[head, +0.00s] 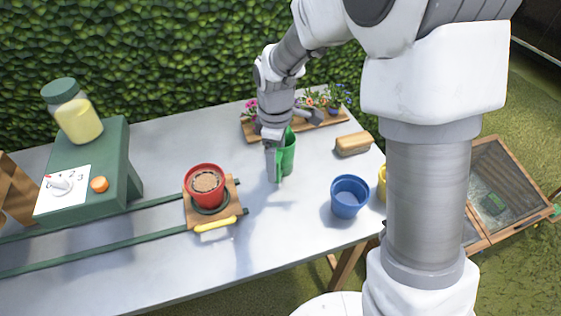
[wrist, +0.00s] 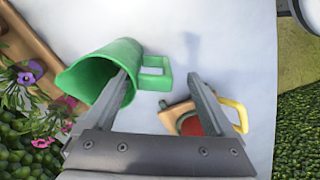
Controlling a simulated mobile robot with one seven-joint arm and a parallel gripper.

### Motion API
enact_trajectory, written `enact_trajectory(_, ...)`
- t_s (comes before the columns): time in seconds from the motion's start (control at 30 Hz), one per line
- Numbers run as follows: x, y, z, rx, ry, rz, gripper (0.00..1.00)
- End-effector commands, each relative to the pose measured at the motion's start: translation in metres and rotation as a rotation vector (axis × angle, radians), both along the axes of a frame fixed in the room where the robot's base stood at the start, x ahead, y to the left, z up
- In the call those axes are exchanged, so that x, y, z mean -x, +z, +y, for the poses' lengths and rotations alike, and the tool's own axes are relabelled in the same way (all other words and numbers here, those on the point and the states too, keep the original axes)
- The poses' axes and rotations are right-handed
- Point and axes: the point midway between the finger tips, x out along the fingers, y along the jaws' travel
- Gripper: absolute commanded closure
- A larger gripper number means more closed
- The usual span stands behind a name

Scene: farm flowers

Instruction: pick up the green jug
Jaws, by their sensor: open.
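The green jug (head: 287,158) stands on the grey table, right of the red pot. In the wrist view the jug (wrist: 98,68) shows its open mouth, and its handle (wrist: 156,82) points right. My gripper (head: 271,146) is at the jug, covering part of it in the head view. In the wrist view my gripper (wrist: 158,74) is open, its two fingers apart. The handle appears between the fingertips, and the left finger overlaps the jug's body. I cannot tell whether a finger touches it.
A red pot (head: 206,178) sits on a wooden carriage with a yellow handle (head: 215,224), on green rails. A blue bucket (head: 349,198) and a wooden brush (head: 353,144) stand to the right. A flower tray (head: 318,123) lies behind. A green dispenser (head: 112,162) stands left.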

Motion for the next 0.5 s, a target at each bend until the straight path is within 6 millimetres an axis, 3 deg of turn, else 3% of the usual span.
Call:
enact_trajectory(0.23,-0.002,-0.016,0.000,0.000,0.000,0.000,0.11)
enact_trajectory(0.5,-0.007,-0.054,-0.001,0.000,0.000,0.001,0.11)
